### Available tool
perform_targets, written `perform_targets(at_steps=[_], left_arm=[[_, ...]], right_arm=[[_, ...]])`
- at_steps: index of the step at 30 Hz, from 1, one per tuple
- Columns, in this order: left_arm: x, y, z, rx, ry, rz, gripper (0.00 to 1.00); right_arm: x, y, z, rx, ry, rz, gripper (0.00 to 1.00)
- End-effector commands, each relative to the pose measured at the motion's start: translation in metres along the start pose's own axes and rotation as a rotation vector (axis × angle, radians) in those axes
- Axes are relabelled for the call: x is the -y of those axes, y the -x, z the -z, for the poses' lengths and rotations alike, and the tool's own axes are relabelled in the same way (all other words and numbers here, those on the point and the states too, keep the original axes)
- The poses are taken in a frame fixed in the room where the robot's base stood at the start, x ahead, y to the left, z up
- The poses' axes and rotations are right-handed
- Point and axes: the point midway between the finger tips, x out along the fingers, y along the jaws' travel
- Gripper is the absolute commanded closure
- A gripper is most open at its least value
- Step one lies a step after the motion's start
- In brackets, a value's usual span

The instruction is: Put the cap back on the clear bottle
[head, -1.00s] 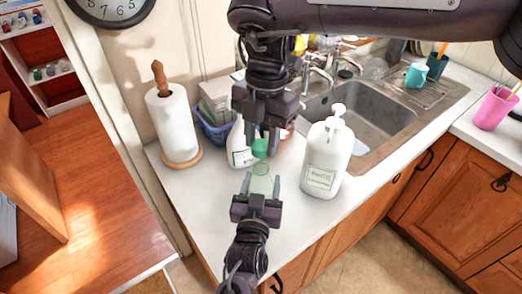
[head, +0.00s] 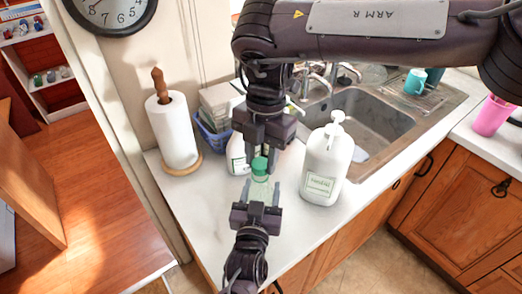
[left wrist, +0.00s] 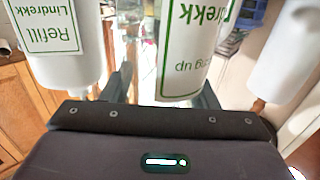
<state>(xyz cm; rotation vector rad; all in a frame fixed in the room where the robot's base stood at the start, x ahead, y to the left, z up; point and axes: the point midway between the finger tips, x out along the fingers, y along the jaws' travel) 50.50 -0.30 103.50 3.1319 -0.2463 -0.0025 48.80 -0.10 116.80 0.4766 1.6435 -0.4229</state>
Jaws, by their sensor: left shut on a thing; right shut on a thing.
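The clear bottle (head: 261,188) stands upright on the white counter, between the fingers of my left gripper (head: 261,193), which is shut on it. The green cap (head: 259,165) is at the bottle's mouth, in line with the neck. My right gripper (head: 260,155) points down from above and is shut on the cap. I cannot tell whether the cap is seated or only touching the rim. In the left wrist view, the see-through bottle is hard to pick out between the left fingers (left wrist: 163,85).
A white pump bottle (head: 325,165) stands close on the right. A white labelled bottle (head: 236,155) stands just behind on the left. A paper towel roll (head: 172,130), a blue basket (head: 212,137) and the sink (head: 370,120) are farther off. The front left counter is clear.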

Motion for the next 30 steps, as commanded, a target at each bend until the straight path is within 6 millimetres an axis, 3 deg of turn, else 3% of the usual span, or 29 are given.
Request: perform_targets(at_steps=[30], left_arm=[[0.0, -0.0001, 0.0004, -0.001, 0.0, 0.0, 0.87]], right_arm=[[-0.0001, -0.0103, -0.0011, 0.0, 0.001, -0.001, 0.86]])
